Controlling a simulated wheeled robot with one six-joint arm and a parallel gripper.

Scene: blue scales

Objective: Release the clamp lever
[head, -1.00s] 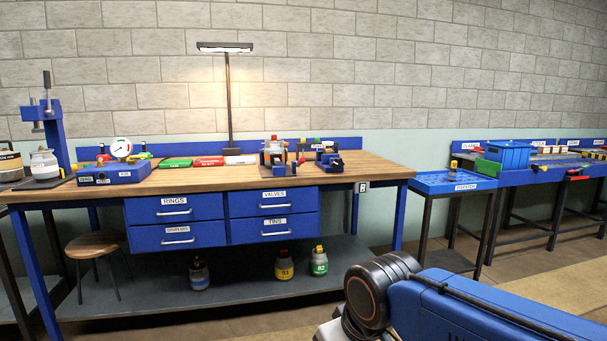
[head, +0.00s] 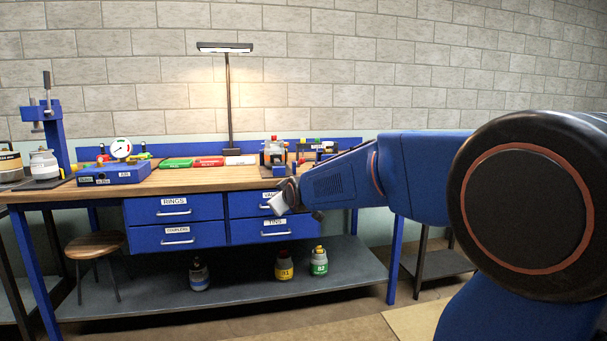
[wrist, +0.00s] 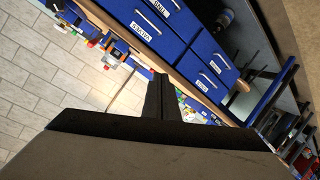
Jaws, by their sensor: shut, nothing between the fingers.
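I cannot make out a clamp lever for certain in the views of now. The right-hand bench, where a red handle showed earlier, is hidden behind my arm in the head view. A vise-like device with a red top (head: 273,153) stands on the wooden bench, with a second dark-and-blue device (head: 325,152) to its right, partly covered by my arm. My gripper (head: 292,198) is in front of the bench's drawers, apart from both devices. In the wrist view, its dark fingers (wrist: 161,97) are together and empty, with the bench and drawers beyond.
The wooden bench (head: 205,178) carries a gauge box (head: 115,174) and coloured trays. A press with an upright black handle (head: 47,80) stands at the left. A lamp (head: 228,95) rises at the back. A stool (head: 95,246) stands under the bench. Bottles stand on the lower shelf (head: 235,287).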

